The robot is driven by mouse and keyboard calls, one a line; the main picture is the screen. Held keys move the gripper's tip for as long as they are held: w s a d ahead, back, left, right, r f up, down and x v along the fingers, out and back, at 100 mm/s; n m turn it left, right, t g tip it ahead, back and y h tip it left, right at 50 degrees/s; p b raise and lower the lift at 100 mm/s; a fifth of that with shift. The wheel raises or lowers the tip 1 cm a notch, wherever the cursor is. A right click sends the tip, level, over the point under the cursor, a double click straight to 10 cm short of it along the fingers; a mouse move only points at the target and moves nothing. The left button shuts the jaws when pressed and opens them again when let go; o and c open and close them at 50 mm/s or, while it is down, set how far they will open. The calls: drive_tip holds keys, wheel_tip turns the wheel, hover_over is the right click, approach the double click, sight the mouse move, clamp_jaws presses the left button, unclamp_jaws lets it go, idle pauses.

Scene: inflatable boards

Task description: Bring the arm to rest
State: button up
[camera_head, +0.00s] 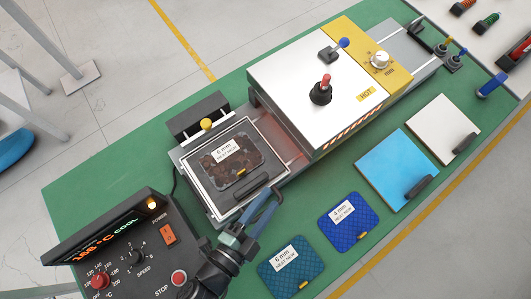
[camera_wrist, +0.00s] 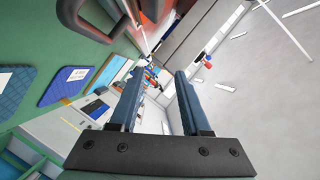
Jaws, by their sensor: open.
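My gripper (camera_head: 254,220) is at the front edge of the framed tray, close to its black handle, in the head view. In the wrist view my gripper (camera_wrist: 154,98) shows two blue-grey fingers standing apart with nothing between them. My dark arm reaches in from the bottom of the head view. The framed tray (camera_head: 217,209) holds a dark mottled piece (camera_head: 232,163) with a "6 mm" label. Whether the fingers touch the tray cannot be told.
A white press (camera_head: 290,75) with a yellow panel stands behind the tray. A control box (camera_head: 130,250) is at lower left. A blue pad (camera_head: 349,221), a teal pad (camera_head: 285,268), a light blue board (camera_head: 395,165) and a white board (camera_head: 440,125) lie on the green table (camera_head: 90,185).

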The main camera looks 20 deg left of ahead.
drive_tip(key=shift+r, duration=0.4)
idle(0.3)
drive_tip(key=w+d+r+n+t+y, duration=0.1)
drive_tip(key=w+r+n+t+y, duration=0.15)
drive_tip(key=w+r, duration=0.65)
drive_tip(key=w+d+r+n+t+y, duration=0.15)
drive_tip(key=w+r+n, duration=0.35)
drive_tip(key=r, duration=0.8)
drive_tip(key=w+d+r+n+t+y, duration=0.1)
drive_tip(key=w+r+n+t, duration=0.15)
drive_tip(key=w+r, duration=0.65)
drive_tip(key=s+r+n+t, duration=0.2)
drive_tip(key=s+r, duration=0.3)
drive_tip(key=r, duration=1.2)
drive_tip(key=s+d+r+n+t+h, duration=0.1)
drive_tip(key=s+r+n+t, duration=0.1)
drive_tip(key=r, duration=1.5)
drive_tip(key=s+t, duration=0.1)
drive_tip(key=s, duration=0.1)
drive_tip(key=shift+s+d+r+t, duration=0.3)
drive_tip(key=shift+s+r+t, duration=0.05)
drive_tip(key=shift+s, duration=0.05)
